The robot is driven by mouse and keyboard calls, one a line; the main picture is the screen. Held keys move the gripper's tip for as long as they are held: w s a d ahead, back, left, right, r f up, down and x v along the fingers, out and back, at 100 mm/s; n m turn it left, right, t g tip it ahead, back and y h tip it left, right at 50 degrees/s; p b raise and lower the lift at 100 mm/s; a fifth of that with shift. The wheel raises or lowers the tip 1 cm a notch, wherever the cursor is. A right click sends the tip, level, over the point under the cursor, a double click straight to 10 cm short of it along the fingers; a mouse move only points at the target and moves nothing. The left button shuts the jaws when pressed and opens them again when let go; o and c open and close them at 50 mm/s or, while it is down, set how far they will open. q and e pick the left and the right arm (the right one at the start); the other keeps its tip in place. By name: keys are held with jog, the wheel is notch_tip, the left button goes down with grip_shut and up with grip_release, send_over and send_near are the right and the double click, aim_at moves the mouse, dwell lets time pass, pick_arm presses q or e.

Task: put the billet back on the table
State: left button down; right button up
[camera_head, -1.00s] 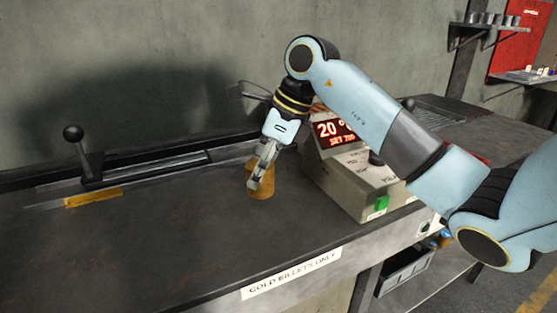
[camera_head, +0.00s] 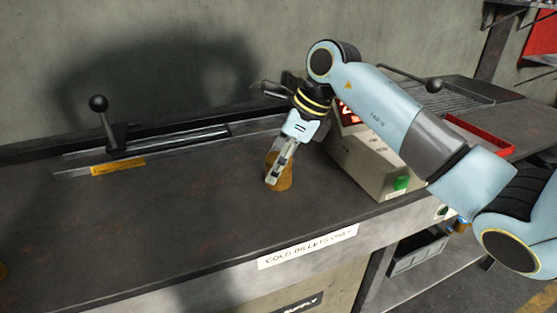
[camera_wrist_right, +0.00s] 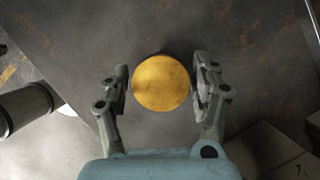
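The billet (camera_head: 285,181) is a short orange-brown cylinder standing on the dark table (camera_head: 190,225), left of the grey control box. In the right wrist view the billet (camera_wrist_right: 161,83) shows as a round golden top between the two fingers. My right gripper (camera_head: 272,181) points down at it, with its fingers on either side. In the right wrist view a narrow gap shows between the billet and each finger of the right gripper (camera_wrist_right: 162,80), so it looks open around it. The near finger hides part of the billet in the head view. My left gripper is not in view.
The control box (camera_head: 370,165) with a red display and green button (camera_head: 401,183) stands close right of the billet. A lever (camera_head: 107,122) and a yellow strip (camera_head: 118,167) lie left. The front middle of the table is clear.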

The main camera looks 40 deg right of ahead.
jog(key=shift+o, duration=0.4)
jog(key=shift+r, duration=0.1)
jog(key=shift+d+r, duration=0.15)
jog(key=shift+r, duration=0.15)
jog(key=v, duration=1.1)
jog(key=shift+r, duration=0.25)
jog(key=shift+s, duration=0.1)
